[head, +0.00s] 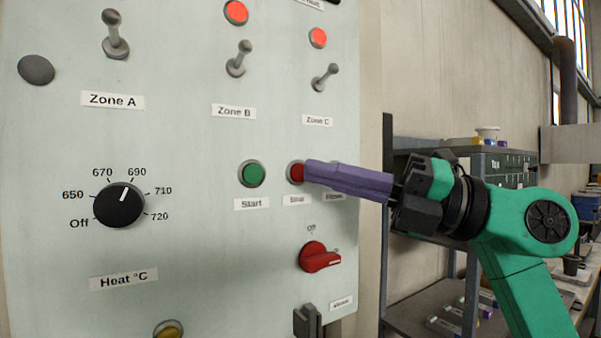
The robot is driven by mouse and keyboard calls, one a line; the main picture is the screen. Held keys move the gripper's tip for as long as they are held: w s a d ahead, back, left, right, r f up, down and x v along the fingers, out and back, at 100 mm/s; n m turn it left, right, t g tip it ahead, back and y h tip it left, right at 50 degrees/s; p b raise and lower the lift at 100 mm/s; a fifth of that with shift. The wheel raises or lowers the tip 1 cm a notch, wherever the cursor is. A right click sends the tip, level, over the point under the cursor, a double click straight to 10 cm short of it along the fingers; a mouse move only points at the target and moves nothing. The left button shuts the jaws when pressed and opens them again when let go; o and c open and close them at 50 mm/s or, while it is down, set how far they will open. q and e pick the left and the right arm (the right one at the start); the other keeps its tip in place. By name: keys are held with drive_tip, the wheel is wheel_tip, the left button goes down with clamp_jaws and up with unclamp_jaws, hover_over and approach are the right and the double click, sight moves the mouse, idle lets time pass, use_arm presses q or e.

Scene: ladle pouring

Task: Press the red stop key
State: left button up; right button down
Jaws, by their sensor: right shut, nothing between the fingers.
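The red stop key (295,172) is a round button in a metal ring on the pale control panel (180,240), above a small label and right of the green Start key (253,174). My right gripper (308,172) comes in from the right with its purple fingers closed together and empty. Its tips overlap the right part of the red key in the head view. I cannot tell whether they touch it or how far it is pushed in. The fingers hide what lies right of the red key, above another partly covered label. My left gripper is not in view.
The panel also has a black heat knob (119,205), a red rotary switch (318,257), toggle switches such as Zone C (326,77), red lamps (236,12) and a yellow button (168,329). A grey shelf (420,250) stands right of the panel, behind my arm.

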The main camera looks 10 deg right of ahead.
drive_tip(key=shift+w, duration=0.15)
drive_tip(key=shift+w+a, duration=0.15)
drive_tip(key=shift+w, duration=0.1)
drive_tip(key=shift+w+a+p, duration=0.1)
drive_tip(key=shift+w+p, duration=0.25)
drive_tip(key=shift+p, duration=0.15)
idle(0.5)
drive_tip(key=shift+s+d+b, duration=0.25)
drive_tip(key=shift+s+b, duration=0.05)
drive_tip(key=shift+s, duration=0.4)
drive_tip(key=s, duration=0.1)
drive_tip(key=s+d+b, duration=0.1)
drive_tip(key=s, duration=0.1)
drive_tip(key=s+b, duration=0.1)
drive_tip(key=shift+s+d, duration=0.35)
drive_tip(key=shift+d, duration=0.05)
